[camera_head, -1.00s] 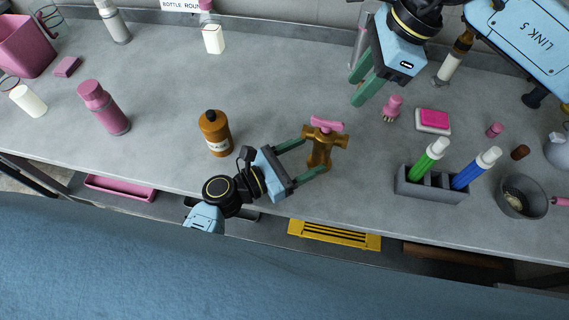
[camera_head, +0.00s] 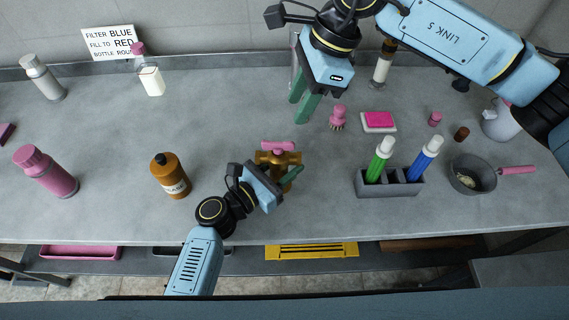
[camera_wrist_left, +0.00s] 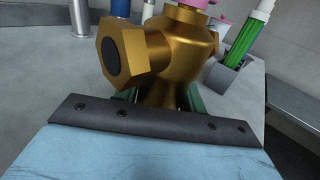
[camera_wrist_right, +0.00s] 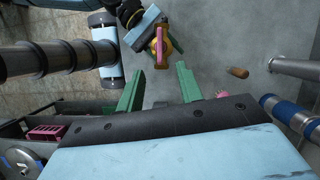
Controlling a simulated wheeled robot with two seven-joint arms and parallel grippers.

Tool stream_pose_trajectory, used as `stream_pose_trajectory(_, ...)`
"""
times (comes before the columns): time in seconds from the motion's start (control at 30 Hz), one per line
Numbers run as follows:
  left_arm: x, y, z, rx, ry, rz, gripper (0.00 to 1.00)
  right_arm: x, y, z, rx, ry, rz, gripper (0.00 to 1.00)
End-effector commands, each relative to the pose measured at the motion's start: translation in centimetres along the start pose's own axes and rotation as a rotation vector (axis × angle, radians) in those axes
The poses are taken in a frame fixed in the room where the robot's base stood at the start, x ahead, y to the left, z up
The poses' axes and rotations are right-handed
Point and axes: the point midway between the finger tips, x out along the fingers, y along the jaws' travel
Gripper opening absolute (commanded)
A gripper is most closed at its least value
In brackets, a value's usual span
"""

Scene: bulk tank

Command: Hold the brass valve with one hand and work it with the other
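The brass valve (camera_head: 277,158) with a pink handle (camera_head: 277,148) on top stands upright near the table's front middle. My left gripper (camera_head: 285,174) comes from the lower left, its fingers around the valve's lower body; one finger is mostly hidden in the head view. In the left wrist view the brass body (camera_wrist_left: 166,70) fills the gap between the green fingers, which appear shut on it. My right gripper (camera_head: 303,105) is open and empty, above and behind the valve. The right wrist view shows the pink handle (camera_wrist_right: 159,47) beyond its spread fingers (camera_wrist_right: 160,85).
A brown bottle (camera_head: 170,178) stands left of the valve. A grey holder (camera_head: 390,188) with green and blue markers stands right. The table's front edge is close.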

Motion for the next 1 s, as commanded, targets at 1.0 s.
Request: stream_pose_trajectory(1.0,0.0,0.0,0.0,0.0,0.001,0.0,0.08,1.1,0.1,4.0,0.217,0.352,-0.033,0.31)
